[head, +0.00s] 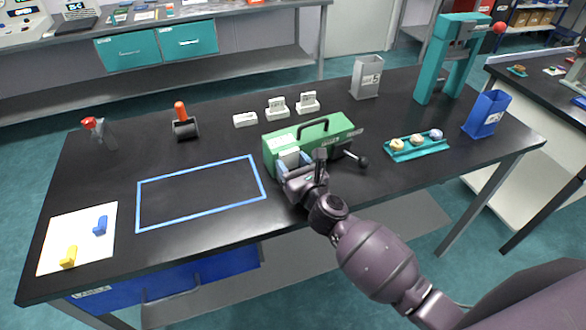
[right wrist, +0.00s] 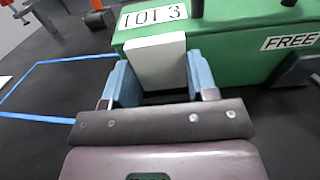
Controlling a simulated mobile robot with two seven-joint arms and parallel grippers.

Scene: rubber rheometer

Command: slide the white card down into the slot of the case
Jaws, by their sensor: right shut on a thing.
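The green case (head: 330,138) with a black handle on top stands on the black table at the middle. It also shows in the right wrist view (right wrist: 230,50), with labels reading LOT 3 and FREE. My right gripper (head: 294,167) is at the left part of the case's near side. It is shut on the white card (right wrist: 157,63), which stands between the two blue fingers and against or just in front of the green face. The card's lower edge and the slot are hidden or unclear, so I cannot tell whether the card is in the slot. My left gripper is out of view.
A blue taped rectangle (head: 200,193) lies empty left of the case. White blocks (head: 277,108) stand behind it. A teal tray (head: 418,148) with small lumps, a blue bin (head: 486,115) and a teal press (head: 450,60) are at the right. A black-knobbed lever (head: 363,161) juts from the case.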

